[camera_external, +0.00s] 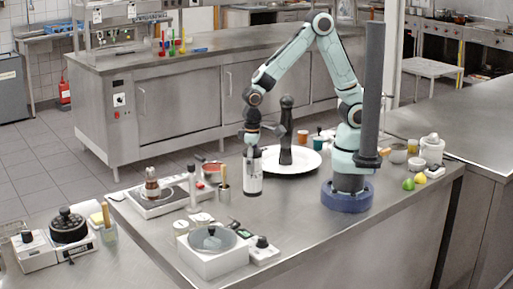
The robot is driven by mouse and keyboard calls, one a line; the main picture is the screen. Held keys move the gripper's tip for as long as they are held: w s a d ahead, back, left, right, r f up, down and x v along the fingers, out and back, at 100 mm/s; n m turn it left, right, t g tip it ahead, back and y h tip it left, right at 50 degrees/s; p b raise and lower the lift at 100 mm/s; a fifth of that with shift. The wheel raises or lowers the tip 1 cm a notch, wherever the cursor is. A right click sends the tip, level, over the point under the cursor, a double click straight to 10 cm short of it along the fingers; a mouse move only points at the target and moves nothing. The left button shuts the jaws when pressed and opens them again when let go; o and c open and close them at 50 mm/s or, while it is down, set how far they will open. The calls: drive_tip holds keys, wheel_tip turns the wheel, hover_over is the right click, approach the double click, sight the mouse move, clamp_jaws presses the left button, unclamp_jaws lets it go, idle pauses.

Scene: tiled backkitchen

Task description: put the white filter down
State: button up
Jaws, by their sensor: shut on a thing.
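My gripper (251,144) points down over the left middle of the steel counter (300,222). It is shut on the upper end of the white filter (253,173), an upright white cylinder with dark parts. The filter is just left of the large white plate (310,163). Its lower end is at or close to the counter top; I cannot tell if it touches. The fingertips are small and partly merge with the filter's top in this view.
A tall dark mill (286,131) stands at the plate, close right of my gripper. A hotplate (157,193) with pans and a white appliance with a round lid (212,240) lie left and in front. The counter between filter and front edge is mostly clear.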

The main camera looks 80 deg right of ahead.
drive_tip(key=shift+s+r+n, duration=0.2)
drive_tip(key=shift+r+n, duration=0.2)
drive_tip(key=shift+r, duration=0.3)
drive_tip(key=s+d+r+m, duration=0.1)
drive_tip(key=s+d+r, duration=0.1)
drive_tip(key=s+d, duration=0.2)
drive_tip(key=s+d+r, duration=0.2)
drive_tip(key=s+d, duration=0.3)
drive_tip(key=d, duration=0.5)
drive_tip(key=shift+m, duration=0.4)
drive_tip(key=w+f, duration=0.1)
drive_tip(key=w, duration=0.2)
drive_tip(key=w+f, duration=0.1)
drive_tip(key=w, duration=0.2)
drive_tip(key=w+d+f, duration=0.1)
drive_tip(key=w+f, duration=0.1)
drive_tip(key=shift+w, duration=0.4)
drive_tip(key=w+f, duration=0.4)
drive_tip(key=f, duration=0.1)
drive_tip(key=shift+w+d+f, duration=0.25)
drive_tip(key=shift+w+f, duration=0.15)
drive_tip(key=shift+f, duration=1.55)
